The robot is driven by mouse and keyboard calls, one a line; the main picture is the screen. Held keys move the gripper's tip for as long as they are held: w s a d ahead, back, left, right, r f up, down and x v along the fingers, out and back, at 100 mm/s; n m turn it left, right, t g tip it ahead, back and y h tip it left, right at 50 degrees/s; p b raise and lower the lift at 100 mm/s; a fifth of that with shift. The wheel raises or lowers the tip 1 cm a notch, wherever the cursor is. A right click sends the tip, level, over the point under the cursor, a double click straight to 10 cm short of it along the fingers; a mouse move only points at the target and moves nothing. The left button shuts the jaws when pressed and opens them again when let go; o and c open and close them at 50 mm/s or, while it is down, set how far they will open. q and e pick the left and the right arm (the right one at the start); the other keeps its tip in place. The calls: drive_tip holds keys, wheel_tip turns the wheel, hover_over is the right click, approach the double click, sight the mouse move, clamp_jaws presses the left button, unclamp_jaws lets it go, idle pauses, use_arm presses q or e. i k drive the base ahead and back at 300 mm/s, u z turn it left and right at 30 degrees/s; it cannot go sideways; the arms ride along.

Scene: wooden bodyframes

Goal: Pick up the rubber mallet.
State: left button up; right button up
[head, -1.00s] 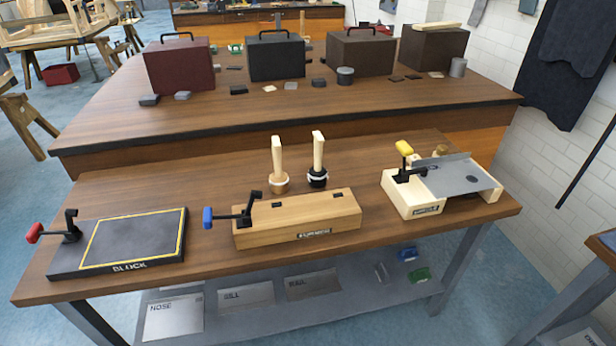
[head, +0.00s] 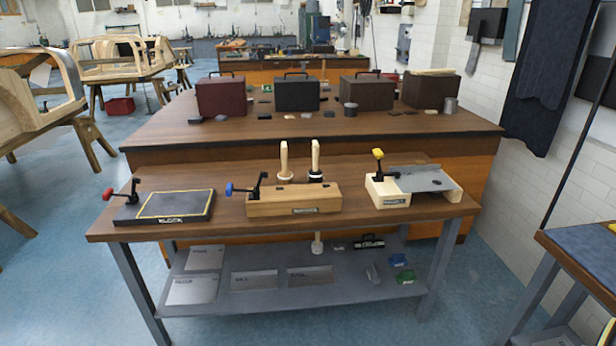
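Two mallets stand head-down with pale wooden handles up, behind a long wooden block on the front bench. The right one has a dark head and looks like the rubber mallet (head: 315,158); the left one is a tan-headed mallet (head: 284,160). The block partly hides both heads. A third, pale-headed tool (head: 318,243) stands on the lower shelf; I cannot tell its material. Neither of my grippers is in view.
The wooden block (head: 293,203) has a blue-handled clamp. A black block (head: 163,207) stands left and a yellow-handled fixture (head: 415,185) right on the bench (head: 230,230). Sheet-metal plates lie on the lower shelf (head: 345,295). Tool cases stand on the rear table (head: 300,132).

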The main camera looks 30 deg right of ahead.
sight(314, 176)
drive_tip(key=z, duration=0.7)
drive_tip(key=i, duration=0.75)
drive_tip(key=z, duration=0.6)
